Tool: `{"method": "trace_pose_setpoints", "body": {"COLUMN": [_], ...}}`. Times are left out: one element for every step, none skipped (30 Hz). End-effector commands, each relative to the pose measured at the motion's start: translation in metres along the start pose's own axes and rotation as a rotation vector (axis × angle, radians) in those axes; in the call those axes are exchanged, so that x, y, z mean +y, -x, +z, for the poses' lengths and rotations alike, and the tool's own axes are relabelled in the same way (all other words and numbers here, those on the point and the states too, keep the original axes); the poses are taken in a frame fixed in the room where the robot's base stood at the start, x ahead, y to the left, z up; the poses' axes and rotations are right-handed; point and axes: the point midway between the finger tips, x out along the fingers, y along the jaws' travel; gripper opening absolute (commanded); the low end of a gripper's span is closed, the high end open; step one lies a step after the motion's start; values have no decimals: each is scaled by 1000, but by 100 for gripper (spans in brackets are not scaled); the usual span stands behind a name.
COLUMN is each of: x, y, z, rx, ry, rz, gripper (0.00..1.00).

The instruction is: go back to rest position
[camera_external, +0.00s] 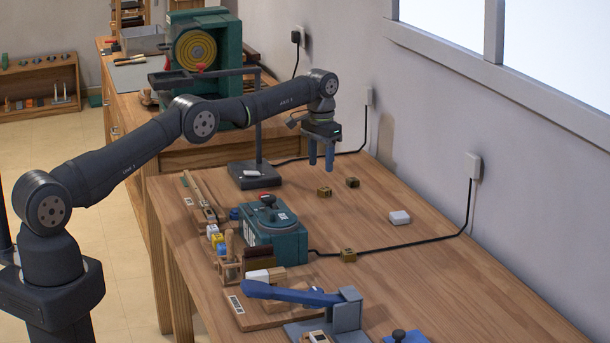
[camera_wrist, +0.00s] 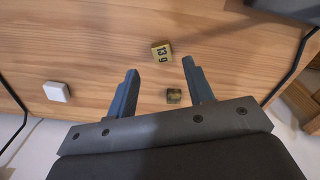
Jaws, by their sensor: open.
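My gripper (camera_external: 321,155) hangs from the end of my outstretched arm, above the wooden table near its far end. Its two blue fingers point down. In the wrist view my gripper (camera_wrist: 160,82) has its fingers wide apart with nothing held between them. A small brass-coloured block (camera_external: 324,191) lies on the table below the fingers, and a second one (camera_external: 352,182) lies to its right. The wrist view also shows two such blocks, one with marks like "13" and "9" (camera_wrist: 162,51) and a darker one (camera_wrist: 174,96). The fingers are apart from both.
A black stand (camera_external: 255,175) rises left of the gripper. A green box (camera_external: 272,235) with a dark knob, a third brass block (camera_external: 348,255), a white block (camera_external: 399,217) and a blue-armed device (camera_external: 300,293) stand nearer. Black cables run to the wall. The table's right front is clear.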

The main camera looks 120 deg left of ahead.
Motion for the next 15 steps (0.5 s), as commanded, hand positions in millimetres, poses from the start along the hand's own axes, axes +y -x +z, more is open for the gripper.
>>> {"method": "trace_pose_setpoints", "body": {"x": [0,0,0,0,0,0,0,0,0,0,0,0,0,0,0], "y": [-1,-2,-4,-7,-10,-15,-19,-24,-32,-38,-44,-52,-58,-64,-72], "z": [0,0,0,0,0,0,0,1,1,1,1,1,1,1,1], "rx": [0,-1,-1,-2,-2,-3,-3,-3,-4,-4,-4,-4,-5,-4,-3], "ry": [0,0,0,0,0,0,0,0,0,0,0,0,0,0,0], "rz": [0,0,0,0,0,0,0,0,0,0,0,0,0,0,0], "gripper": [48,48,48,48,48,48,48,48,48,48,48,48,48,48,48]}}
